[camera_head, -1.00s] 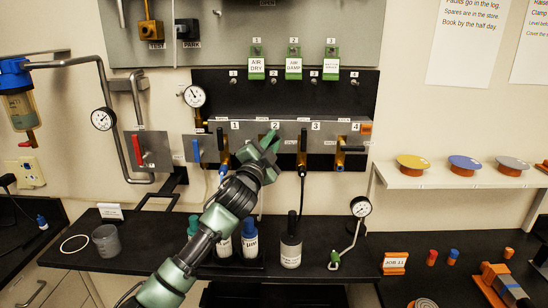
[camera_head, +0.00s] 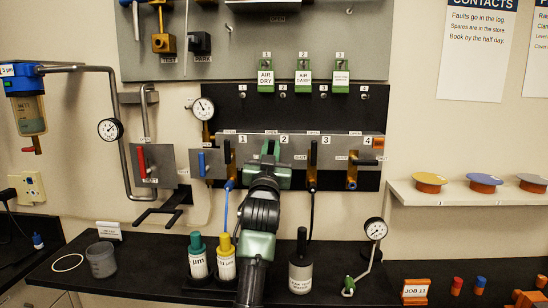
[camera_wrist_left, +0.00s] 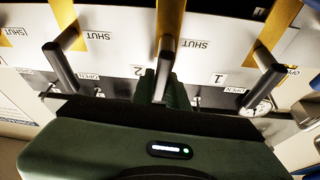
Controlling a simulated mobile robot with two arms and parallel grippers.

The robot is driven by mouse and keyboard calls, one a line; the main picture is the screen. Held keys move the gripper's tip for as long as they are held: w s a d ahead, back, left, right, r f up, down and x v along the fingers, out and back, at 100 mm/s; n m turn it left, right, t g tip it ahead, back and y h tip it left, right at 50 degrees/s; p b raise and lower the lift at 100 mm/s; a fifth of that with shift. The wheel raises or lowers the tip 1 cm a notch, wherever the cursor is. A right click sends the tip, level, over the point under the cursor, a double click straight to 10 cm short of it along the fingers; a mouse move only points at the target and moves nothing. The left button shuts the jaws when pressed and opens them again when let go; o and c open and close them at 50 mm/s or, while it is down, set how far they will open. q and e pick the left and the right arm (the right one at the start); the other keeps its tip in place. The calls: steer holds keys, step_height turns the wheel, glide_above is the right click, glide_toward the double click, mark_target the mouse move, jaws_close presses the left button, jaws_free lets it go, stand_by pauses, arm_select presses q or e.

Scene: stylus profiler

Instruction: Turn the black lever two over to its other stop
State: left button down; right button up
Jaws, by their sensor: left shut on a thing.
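The black lever two (camera_wrist_left: 164,62) is the middle lever in the left wrist view, on a brass-coloured valve under label 2. In the head view it is hidden behind my left gripper (camera_head: 270,150). That gripper sits in front of the grey valve panel (camera_head: 264,139), below label 2. In the left wrist view my left gripper (camera_wrist_left: 162,88) has its green fingers shut around the outer part of lever two. The lever lies about parallel to its neighbours, its free end toward the OPEN side. My right gripper is not in view.
Black lever one (camera_head: 227,152) and lever three (camera_head: 312,153) point up close on either side. Lever four (camera_head: 365,161) lies sideways. Bottles (camera_head: 300,268) and a small gauge (camera_head: 375,229) stand on the bench (camera_head: 130,285) below.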

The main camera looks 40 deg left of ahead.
arm_select(q)
steer(key=shift+a+f+n+y, duration=0.1)
steer(key=shift+f+n+y, duration=0.1)
steer(key=shift+n+y, duration=0.35)
steer(key=shift+n+g+b, duration=0.3)
steer(key=shift+n, duration=0.05)
steer(key=c, duration=1.4)
jaws_free()
steer(key=shift+s+r, duration=0.1)
steer(key=shift+r, duration=0.05)
steer(key=b+v, duration=0.2)
steer(key=v, duration=0.5)
steer(key=shift+s, duration=0.3)
steer(key=shift+f, duration=0.25)
